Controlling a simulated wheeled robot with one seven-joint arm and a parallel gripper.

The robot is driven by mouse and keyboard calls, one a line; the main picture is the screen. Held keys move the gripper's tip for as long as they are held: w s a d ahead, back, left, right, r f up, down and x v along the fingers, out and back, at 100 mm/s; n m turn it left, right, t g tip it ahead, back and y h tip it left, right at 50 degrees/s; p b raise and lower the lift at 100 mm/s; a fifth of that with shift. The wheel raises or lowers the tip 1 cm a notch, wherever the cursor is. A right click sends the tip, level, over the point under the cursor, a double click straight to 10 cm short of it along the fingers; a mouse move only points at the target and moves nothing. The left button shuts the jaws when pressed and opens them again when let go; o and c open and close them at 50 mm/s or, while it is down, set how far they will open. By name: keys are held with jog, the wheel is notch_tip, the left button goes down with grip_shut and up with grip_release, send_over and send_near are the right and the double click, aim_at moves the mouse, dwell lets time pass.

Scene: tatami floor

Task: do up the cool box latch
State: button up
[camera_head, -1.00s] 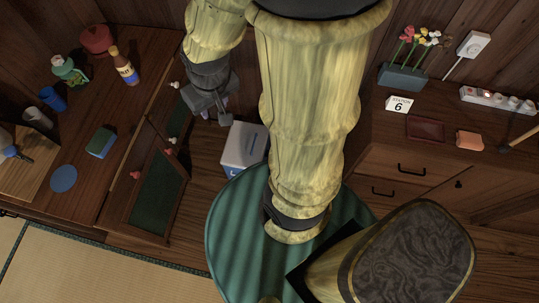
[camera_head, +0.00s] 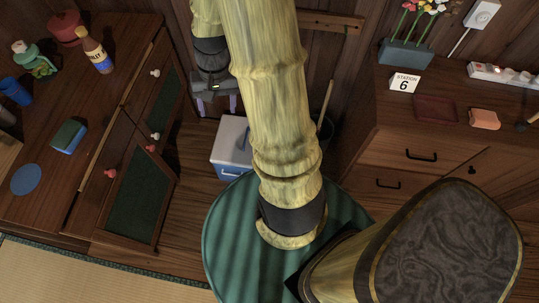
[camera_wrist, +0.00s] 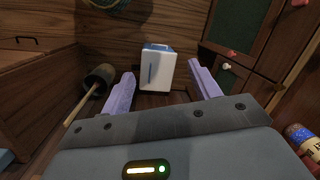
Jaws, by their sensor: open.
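The cool box (camera_head: 228,150) is a small white box with blue on it, standing on the floor between two wooden cabinets. My gripper (camera_head: 217,105) is above and behind the box in the head view. In the wrist view my gripper (camera_wrist: 161,70) is open and empty, its pale purple fingers framing the box from a distance, not touching it.
A dark bucket (camera_wrist: 103,74) with a wooden-handled tool stands left of the box in the wrist view. A cabinet with green panels (camera_wrist: 238,28) stands right. A round green striped surface (camera_head: 232,240) lies near the box in the head view. A bottle (camera_wrist: 301,138) shows at lower right.

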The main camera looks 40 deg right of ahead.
jog(key=w+d+f+m+t+y+b, duration=0.1)
jog(key=w+d+f+m+y+b, duration=0.2)
jog(key=f+b, duration=0.9)
jog(key=d+f+m+t+y+b, duration=0.1)
jog(key=d+f+m+y+b, duration=0.4)
jog(key=f, duration=1.2)
jog(key=w+d+f+m+t+y+b, duration=0.15)
jog(key=d+f+m+b, duration=0.35)
jog(key=f+b, duration=0.8)
jog(key=s+d+f+m+t+b, duration=0.1)
jog(key=d+f+m+t+b, duration=0.3)
jog(key=d+f, duration=0.4)
jog(key=s+d+f+m+t+b, duration=0.1)
jog(key=d+f+m+t+b, duration=0.4)
jog(key=f, duration=1.1)
jog(key=d+t+b, duration=0.1)
jog(key=d+b, duration=0.2)
jog(key=b, duration=0.1)
jog(key=shift+s+t+b, duration=0.3)
jog(key=shift+t, duration=0.05)
jog(key=shift+y, duration=0.25)
